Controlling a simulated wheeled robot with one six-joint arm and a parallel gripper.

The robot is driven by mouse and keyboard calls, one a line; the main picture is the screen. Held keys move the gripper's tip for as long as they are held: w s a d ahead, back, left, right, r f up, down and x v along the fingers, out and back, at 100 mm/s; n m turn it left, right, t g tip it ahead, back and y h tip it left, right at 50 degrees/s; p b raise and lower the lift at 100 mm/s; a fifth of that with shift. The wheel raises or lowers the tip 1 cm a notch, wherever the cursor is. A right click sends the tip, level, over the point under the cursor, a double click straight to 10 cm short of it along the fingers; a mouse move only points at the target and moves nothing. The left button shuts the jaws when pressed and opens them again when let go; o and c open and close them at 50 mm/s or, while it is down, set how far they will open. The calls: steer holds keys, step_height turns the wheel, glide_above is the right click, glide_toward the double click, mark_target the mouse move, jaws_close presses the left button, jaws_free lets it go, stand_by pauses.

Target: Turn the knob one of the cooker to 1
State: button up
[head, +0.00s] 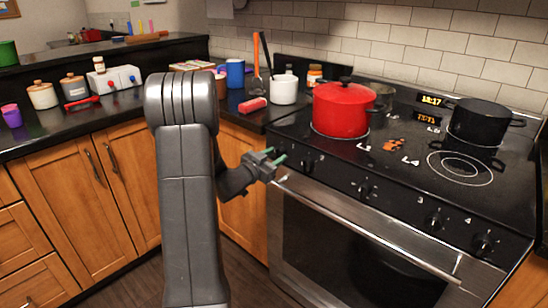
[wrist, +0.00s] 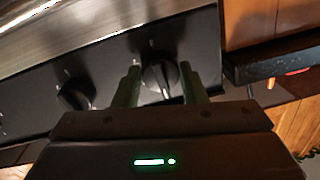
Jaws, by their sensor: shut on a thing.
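The cooker (head: 358,248) has a black front panel with a row of dark knobs. Knob one (head: 308,163), the leftmost, is black and round with a raised grip bar. It also shows in the wrist view (wrist: 160,76), where a pale line marks its grip. My gripper (head: 281,159) is at the left end of the panel, at this knob. Its two green fingers (wrist: 161,88) are on either side of the knob, shut on it. The exact dial setting is too small to read.
A neighbouring knob (wrist: 76,94) is beside the held one. A red pot (head: 341,108) and a black pot (head: 478,121) stand on the hob. The oven handle (head: 365,234) runs below the panel. A wooden cabinet (head: 107,185) is left of the cooker.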

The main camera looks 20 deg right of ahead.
steer(key=shift+f+b, duration=0.1)
steer(key=shift+b, duration=0.2)
steer(key=m+b, duration=1.1)
steer(key=shift+w+m+h+b, duration=0.2)
steer(key=shift+m+h+b, duration=0.1)
steer(key=shift+m+b, duration=0.1)
steer(key=shift+m, duration=0.3)
steer(key=o, duration=1)
steer(key=shift+a, duration=0.1)
